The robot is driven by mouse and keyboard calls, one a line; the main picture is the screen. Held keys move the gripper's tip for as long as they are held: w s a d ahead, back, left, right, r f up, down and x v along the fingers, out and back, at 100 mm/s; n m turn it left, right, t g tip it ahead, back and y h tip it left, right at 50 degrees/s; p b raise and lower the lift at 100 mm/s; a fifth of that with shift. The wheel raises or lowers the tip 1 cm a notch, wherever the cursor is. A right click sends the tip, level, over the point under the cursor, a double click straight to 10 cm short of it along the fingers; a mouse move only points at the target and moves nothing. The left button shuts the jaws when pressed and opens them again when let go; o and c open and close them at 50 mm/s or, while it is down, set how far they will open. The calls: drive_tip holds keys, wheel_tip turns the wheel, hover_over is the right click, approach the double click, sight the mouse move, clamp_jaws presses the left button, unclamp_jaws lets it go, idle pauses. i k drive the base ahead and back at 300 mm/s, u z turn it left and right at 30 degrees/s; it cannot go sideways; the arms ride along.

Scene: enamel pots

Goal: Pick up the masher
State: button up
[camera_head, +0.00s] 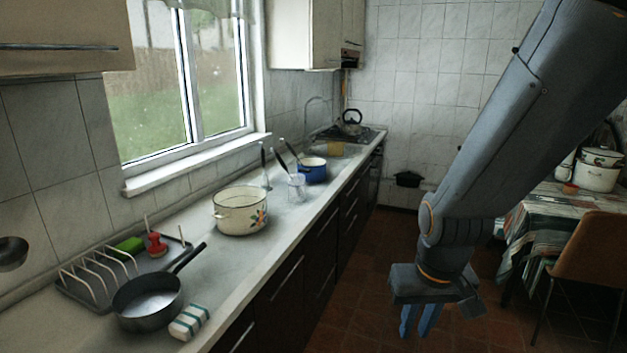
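Several dark-handled utensils stand upright on the counter beyond the cream pot. One utensil (264,166) stands apart, just behind the pot, with a dark handle on top and a pale metal lower part. Other handles (289,154) lean up out of a clear glass container (296,187). They are too small for me to tell which one is the masher. My gripper (418,320) hangs with its blue fingers down over the floor, right of the counter and well away from the utensils. Nothing shows in it, and the finger gap is unclear.
The cream pot (240,212) and a blue pot (313,172) flank the utensils. A cloth-covered table (545,213) and a chair (590,250) stand right.

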sight(268, 188)
drive_tip(key=z, duration=0.05)
drive_tip(key=k, duration=0.35)
drive_tip(key=z, duration=0.7)
drive_tip(key=i, duration=3.35)
drive_tip(key=u, duration=1.35)
drive_tip(key=i, duration=0.95)
drive_tip(key=u, duration=1.25)
drive_tip(key=i, duration=0.55)
drive_tip(key=u, duration=0.35)
